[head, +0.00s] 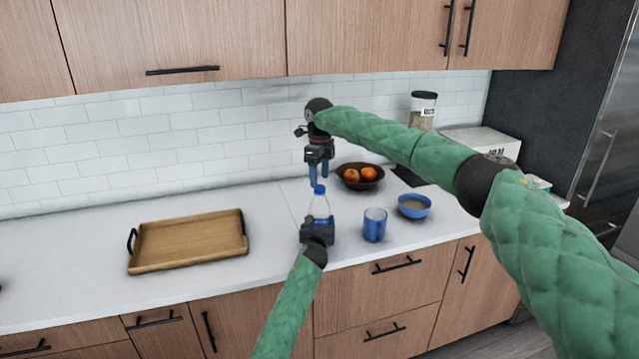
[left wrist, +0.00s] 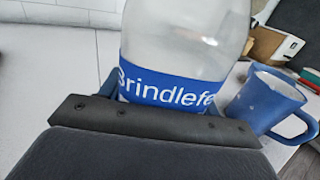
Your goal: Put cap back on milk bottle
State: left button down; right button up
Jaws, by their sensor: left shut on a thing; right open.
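The clear milk bottle (head: 320,207) stands upright on the white counter, with a blue label that shows large in the left wrist view (left wrist: 170,88). My left gripper (head: 317,226) is shut on the bottle's lower body from the front. The blue cap (head: 319,189) shows at the top of the bottle's neck; whether it is fully seated cannot be told. My right gripper (head: 319,180) points down above the bottle, open, its blue fingertips just above or beside the cap. The bottle's top is outside the left wrist view.
A blue mug (head: 374,225) stands close right of the bottle, also in the left wrist view (left wrist: 262,98). A blue bowl (head: 414,206) and a brown fruit bowl (head: 360,184) are further right and behind. A wooden tray (head: 188,262) lies left, with clear counter between.

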notch_tip(320, 180, up, 9)
jog(key=shift+f, duration=0.15)
jog(key=shift+w, duration=0.1)
pick_arm(q)
jog(key=shift+c, duration=1.4)
grip_release()
jog(key=shift+s+a+b, duration=0.2)
jog(key=shift+s+b, duration=0.3)
jog(key=shift+s, duration=1.45)
jog(key=shift+s+a+b, duration=0.2)
jog(key=shift+s+b, duration=0.25)
jog(key=shift+s, duration=1.45)
pick_arm(e)
jog(key=shift+f, duration=0.95)
pick_arm(q)
jog(key=shift+f, duration=0.15)
pick_arm(e)
jog(key=shift+f, duration=0.1)
